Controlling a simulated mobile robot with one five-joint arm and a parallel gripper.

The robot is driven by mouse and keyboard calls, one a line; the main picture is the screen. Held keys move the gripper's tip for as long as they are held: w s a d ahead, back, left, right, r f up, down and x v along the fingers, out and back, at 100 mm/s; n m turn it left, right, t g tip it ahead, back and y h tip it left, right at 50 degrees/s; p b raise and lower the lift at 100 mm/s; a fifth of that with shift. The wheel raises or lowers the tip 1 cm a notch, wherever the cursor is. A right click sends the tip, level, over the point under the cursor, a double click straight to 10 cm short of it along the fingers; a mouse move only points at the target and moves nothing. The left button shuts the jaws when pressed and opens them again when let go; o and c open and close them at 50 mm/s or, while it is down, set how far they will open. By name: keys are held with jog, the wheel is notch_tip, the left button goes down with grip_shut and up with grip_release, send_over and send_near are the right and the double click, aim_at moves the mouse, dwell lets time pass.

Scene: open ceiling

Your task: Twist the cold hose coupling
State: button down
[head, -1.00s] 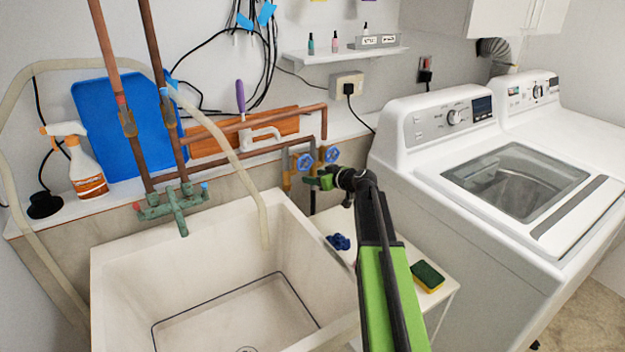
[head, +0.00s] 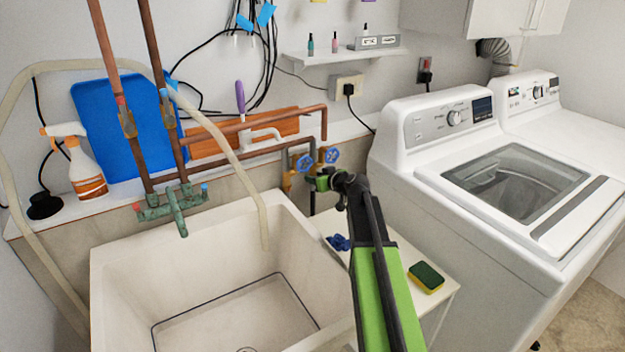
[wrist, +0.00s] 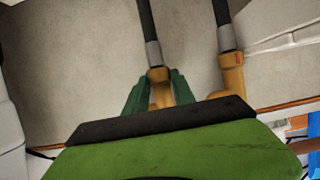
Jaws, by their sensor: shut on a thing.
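Two brass valves with hoses stand at the wall, right of the sink. In the wrist view the cold hose coupling (wrist: 159,77) is brass below a grey sleeve on a dark hose. The green fingers of my gripper (wrist: 158,95) are closed on either side of it. The other brass fitting (wrist: 232,75), with a red mark, is apart to the right. In the head view my gripper (head: 321,182) is at the right-hand valve, below its blue handle (head: 332,155). The coupling is mostly hidden there by the gripper.
The sink (head: 190,260) lies left of my arm. A small white table (head: 395,262) under my arm holds a blue item (head: 339,242) and a sponge (head: 427,277). A white washing machine (head: 480,235) stands to the right. Copper pipes (head: 250,155) run along the wall.

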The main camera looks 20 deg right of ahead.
jog(key=shift+s+a+m+h, duration=0.1)
jog(key=shift+a+m+h, duration=0.1)
jog(key=shift+m+h, duration=0.95)
jog(key=shift+a+m+h, duration=0.2)
jog(key=shift+m+h, duration=0.75)
jog(key=shift+h, duration=0.3)
jog(key=shift+f+h, duration=0.1)
jog(key=shift+h, duration=0.2)
jog(key=c, duration=1)
grip_release()
jog(key=shift+d, duration=0.1)
jog(key=shift+c, duration=0.2)
